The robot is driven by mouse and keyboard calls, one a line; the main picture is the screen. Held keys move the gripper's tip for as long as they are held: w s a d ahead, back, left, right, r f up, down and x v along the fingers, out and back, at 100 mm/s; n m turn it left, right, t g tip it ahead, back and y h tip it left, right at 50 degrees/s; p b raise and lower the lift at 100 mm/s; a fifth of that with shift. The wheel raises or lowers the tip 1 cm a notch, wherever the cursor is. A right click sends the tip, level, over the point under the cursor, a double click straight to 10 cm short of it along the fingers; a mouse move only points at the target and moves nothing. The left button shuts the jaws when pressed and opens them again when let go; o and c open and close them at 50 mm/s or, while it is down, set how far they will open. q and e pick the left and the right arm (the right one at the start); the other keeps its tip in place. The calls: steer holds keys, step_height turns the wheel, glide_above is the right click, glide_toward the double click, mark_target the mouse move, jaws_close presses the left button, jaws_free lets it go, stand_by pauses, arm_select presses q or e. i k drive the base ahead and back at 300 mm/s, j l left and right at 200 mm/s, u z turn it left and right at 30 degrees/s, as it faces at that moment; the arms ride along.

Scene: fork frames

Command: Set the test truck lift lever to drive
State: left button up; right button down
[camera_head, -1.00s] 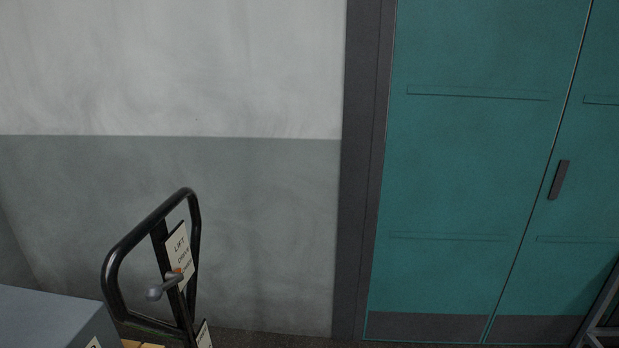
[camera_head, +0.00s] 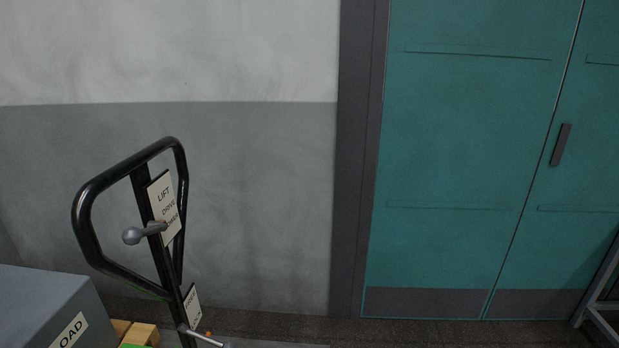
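The truck's black loop handle (camera_head: 77,215) stands at the lower left, in front of the grey wall. A white label plate (camera_head: 161,193) on its upright reads LIFT, DRIVE and a third, partly covered word. The grey lift lever (camera_head: 133,236) with a ball knob sticks out to the left from the plate. Its pivot end lies near the lower words; I cannot tell its exact setting. A second small plate (camera_head: 192,306) sits lower on the upright, with a light grey rod (camera_head: 204,337) below it. Neither of my grippers is in view.
A grey box (camera_head: 40,302) marked with LOAD lettering stands at the lower left, beside wooden pieces (camera_head: 138,332). Teal double doors (camera_head: 460,150) with a dark handle (camera_head: 560,145) fill the right. A grey metal frame (camera_head: 598,305) stands at the right edge. Floor shows before the doors.

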mark_target(132, 235)
steer(key=u, duration=1.3)
